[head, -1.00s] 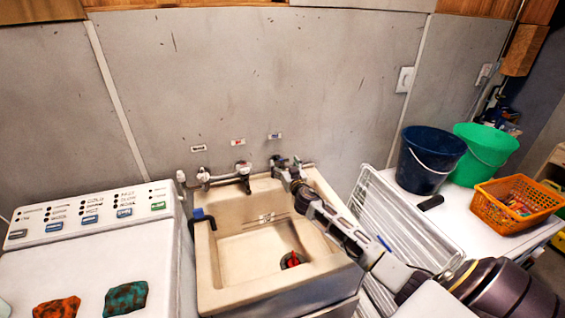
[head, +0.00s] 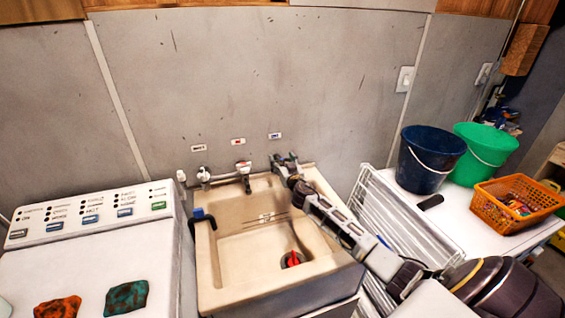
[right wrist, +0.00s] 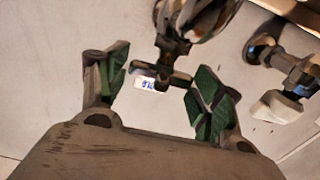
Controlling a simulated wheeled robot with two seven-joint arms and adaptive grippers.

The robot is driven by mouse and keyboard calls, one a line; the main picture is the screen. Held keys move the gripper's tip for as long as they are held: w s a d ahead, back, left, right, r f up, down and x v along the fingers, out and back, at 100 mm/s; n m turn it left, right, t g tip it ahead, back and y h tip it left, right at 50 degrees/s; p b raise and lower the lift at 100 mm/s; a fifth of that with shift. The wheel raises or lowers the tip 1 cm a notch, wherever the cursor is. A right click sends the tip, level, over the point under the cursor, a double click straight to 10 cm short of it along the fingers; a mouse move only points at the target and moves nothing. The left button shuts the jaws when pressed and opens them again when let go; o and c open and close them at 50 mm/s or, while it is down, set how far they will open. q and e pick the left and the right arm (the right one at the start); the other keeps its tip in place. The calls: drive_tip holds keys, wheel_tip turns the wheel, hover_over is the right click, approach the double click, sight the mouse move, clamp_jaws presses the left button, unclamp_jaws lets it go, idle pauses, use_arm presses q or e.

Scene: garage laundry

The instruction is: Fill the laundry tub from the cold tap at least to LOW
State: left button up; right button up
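The beige laundry tub (head: 208,275) stands in the middle of the head view; no water can be made out in it. A red plug (head: 293,259) sits at the drain. Faint marks show on the tub's back wall, too small to read. My right gripper (head: 284,159) is at the right-hand tap, below the blue-marked label (head: 275,136), and hides most of that tap. In the right wrist view its fingers (right wrist: 158,88) are apart, on either side of the tap's cross handle (right wrist: 172,78). A clear gap shows on the left; contact on the right cannot be told. My left gripper is out of view.
Two other taps (head: 243,168) stand left of my gripper, one under a red label. A white washer (head: 100,250) is at left. A drying rack (head: 395,235), blue bucket (head: 425,165), green bucket (head: 480,150) and orange basket (head: 505,205) are at right.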

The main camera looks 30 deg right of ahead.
drive_tip(key=c, duration=0.5)
